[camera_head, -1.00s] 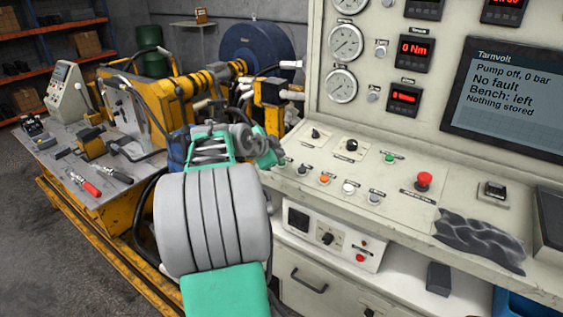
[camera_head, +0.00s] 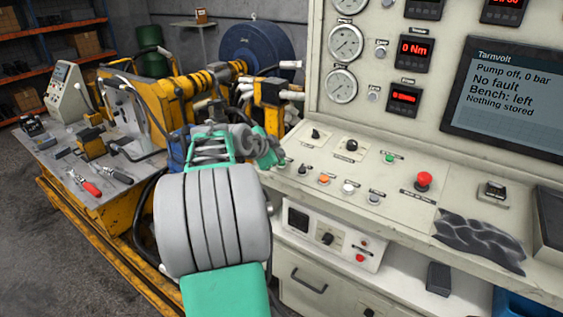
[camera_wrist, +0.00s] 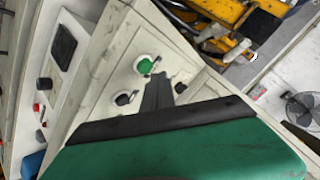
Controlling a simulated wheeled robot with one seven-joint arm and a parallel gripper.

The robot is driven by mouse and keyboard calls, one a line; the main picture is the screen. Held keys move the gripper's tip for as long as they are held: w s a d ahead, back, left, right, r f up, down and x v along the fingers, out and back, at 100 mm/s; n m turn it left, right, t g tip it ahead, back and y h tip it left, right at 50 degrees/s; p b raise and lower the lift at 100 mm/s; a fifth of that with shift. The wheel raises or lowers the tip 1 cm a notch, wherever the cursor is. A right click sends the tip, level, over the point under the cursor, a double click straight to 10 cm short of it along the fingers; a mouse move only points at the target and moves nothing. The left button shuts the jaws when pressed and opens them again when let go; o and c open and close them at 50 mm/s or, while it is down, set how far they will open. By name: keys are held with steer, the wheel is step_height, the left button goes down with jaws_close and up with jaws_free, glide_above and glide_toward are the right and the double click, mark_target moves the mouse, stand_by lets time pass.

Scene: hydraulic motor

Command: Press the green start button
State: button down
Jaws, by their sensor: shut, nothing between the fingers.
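My gripper (camera_head: 282,160) is at the left end of the sloped control console (camera_head: 328,157), fingers shut and empty. In the wrist view the dark fingertips (camera_wrist: 158,78) are just beside a green button (camera_wrist: 145,66) in a pale ring; I cannot tell whether they touch it. The labels are too small to read.
An orange button (camera_head: 324,178), a white button (camera_head: 348,187), black knobs (camera_head: 351,145) and a red mushroom button (camera_head: 423,180) share the console. The screen (camera_head: 512,98) reads "Pump off, 0 bar", "No fault", "Bench: left". A dark crumpled cloth (camera_head: 478,240) lies at the right.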

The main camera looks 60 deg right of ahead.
steer(key=shift+d+f+b, duration=0.1)
steer(key=shift+f+b, duration=0.35)
steer(key=shift+b, duration=0.25)
steer(key=shift+f+b, duration=0.4)
steer(key=shift+b, duration=0.1)
stand_by(0.5)
stand_by(0.4)
steer(key=shift+r, duration=0.85)
steer(key=shift+a+r+p, duration=0.25)
steer(key=shift+r+p, duration=0.4)
steer(key=shift+r, duration=0.6)
steer(key=shift+a+r+p, duration=0.2)
steer(key=shift+r+p, duration=0.4)
steer(key=shift+r, duration=0.65)
